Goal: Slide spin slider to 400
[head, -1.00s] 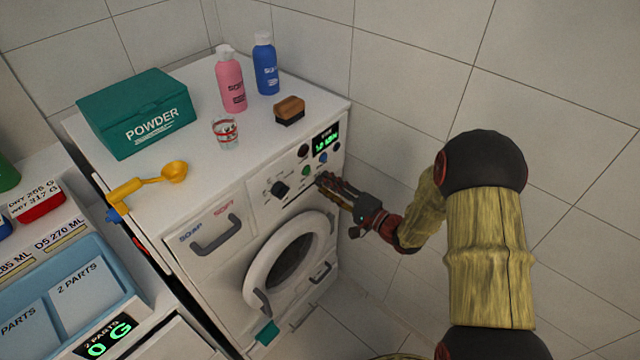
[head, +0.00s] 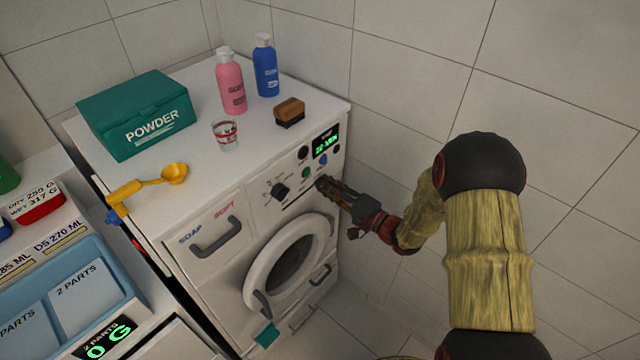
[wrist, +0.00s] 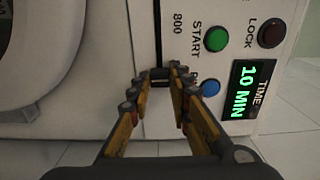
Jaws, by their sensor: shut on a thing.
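The washing machine's control panel (head: 290,180) faces right of centre in the head view. The spin slider's dark slot (wrist: 157,35) runs up the panel in the wrist view, with the label 800 beside it. The slider's small dark knob (wrist: 159,74) sits at the fingertips, partly hidden by them. My gripper (head: 325,184) is at the lower right of the panel; in the wrist view its fingertips (wrist: 160,76) are closed around the knob. No 400 mark is readable.
The green START button (wrist: 216,39), brown LOCK button (wrist: 271,33), blue button (wrist: 210,87) and a display reading TIME 10 MIN (wrist: 250,88) lie close beside the slider. The round door (head: 288,262) is below. The tiled wall is at the right.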

